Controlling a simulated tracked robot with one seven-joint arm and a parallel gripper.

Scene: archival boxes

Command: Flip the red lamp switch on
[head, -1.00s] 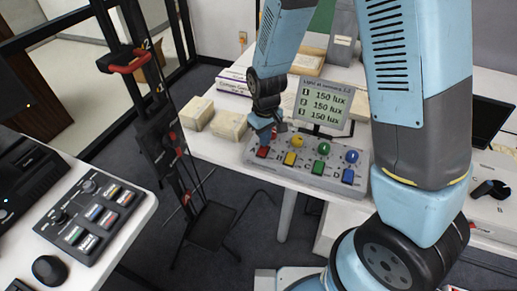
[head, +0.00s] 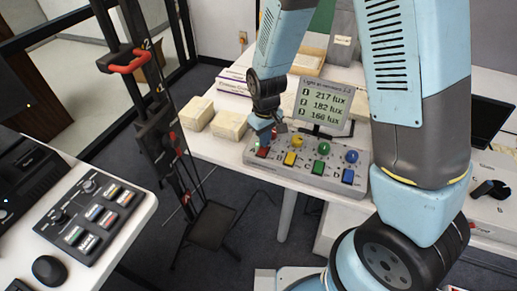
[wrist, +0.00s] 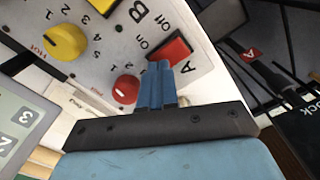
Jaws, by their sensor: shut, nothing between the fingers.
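The red lamp switch (head: 262,153) is at the left end of the grey control panel (head: 312,181). In the wrist view the red switch (wrist: 172,52) lies beside the letter A and the words on and off. My gripper (wrist: 159,66) is shut and empty, its fingertips at the red switch's edge; they look to be touching it. In the head view my gripper (head: 266,138) covers part of the switch. The red knob (wrist: 125,88) is just left of my fingers. The display (head: 322,106) reads 217, 182 and 166 lux.
Yellow (head: 290,158), green (head: 318,168) and blue (head: 348,176) switches sit along the panel, each with a knob behind. Pale boxes (head: 229,125) lie left of the panel. A black stand (head: 165,150) is further left, and another console (head: 95,215) is at lower left.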

